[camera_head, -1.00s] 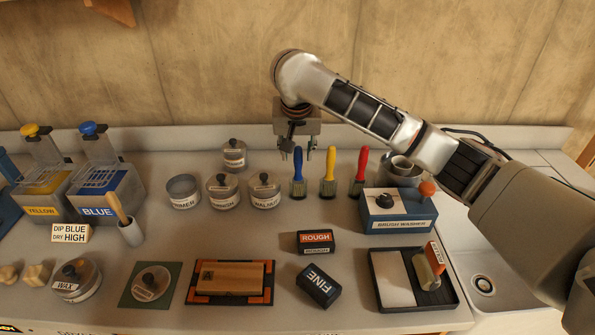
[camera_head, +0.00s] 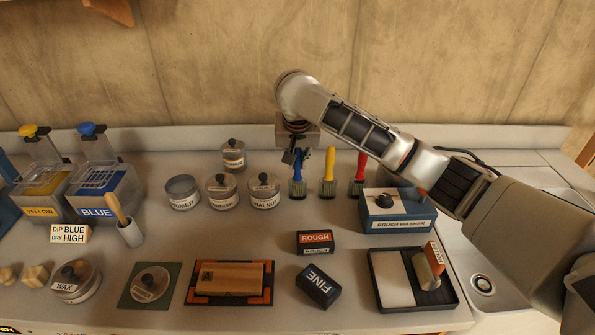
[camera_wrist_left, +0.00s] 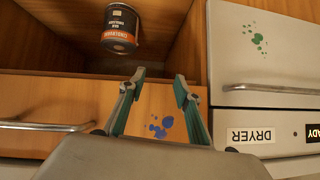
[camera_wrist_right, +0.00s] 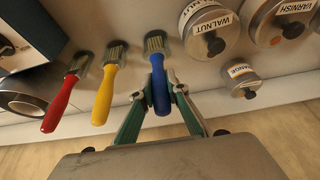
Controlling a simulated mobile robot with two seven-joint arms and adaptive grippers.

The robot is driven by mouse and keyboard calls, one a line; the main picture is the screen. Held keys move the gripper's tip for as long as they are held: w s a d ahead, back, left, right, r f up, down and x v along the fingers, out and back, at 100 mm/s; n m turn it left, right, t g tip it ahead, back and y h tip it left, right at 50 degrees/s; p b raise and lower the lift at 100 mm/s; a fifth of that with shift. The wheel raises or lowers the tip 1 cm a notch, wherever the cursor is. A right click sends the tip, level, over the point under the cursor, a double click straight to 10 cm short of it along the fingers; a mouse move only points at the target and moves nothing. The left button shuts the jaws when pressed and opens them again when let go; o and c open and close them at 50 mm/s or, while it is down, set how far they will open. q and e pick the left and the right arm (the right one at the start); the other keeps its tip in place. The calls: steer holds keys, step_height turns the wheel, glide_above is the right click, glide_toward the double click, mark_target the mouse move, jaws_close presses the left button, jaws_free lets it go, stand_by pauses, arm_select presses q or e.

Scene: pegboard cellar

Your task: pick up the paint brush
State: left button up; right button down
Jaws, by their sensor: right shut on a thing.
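Three paint brushes stand upright on the bench, bristles down: a blue-handled one (camera_head: 298,184), a yellow-handled one (camera_head: 328,175) and a red-handled one (camera_head: 359,175). My right gripper (camera_head: 299,155) reaches down over the blue brush. In the right wrist view its green-lined fingers (camera_wrist_right: 162,90) are shut around the blue handle (camera_wrist_right: 160,95), with the yellow brush (camera_wrist_right: 108,85) and red brush (camera_wrist_right: 68,90) to the left. The blue brush still stands at its place in the row. My left gripper (camera_wrist_left: 158,92) is open and empty, in front of the wooden drawers below.
Lidded tins, including WALNUT (camera_head: 264,192), stand just left of the blue brush. A blue brush washer (camera_head: 399,212) is at the right, near the red brush. Sanding blocks (camera_head: 318,284) lie in front. The wall is close behind.

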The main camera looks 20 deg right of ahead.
steer(key=shift+r, duration=0.1)
step_height(320, 180, up, 20)
stand_by(0.6)
steer(key=c, duration=2.7)
jaws_free()
jaws_close()
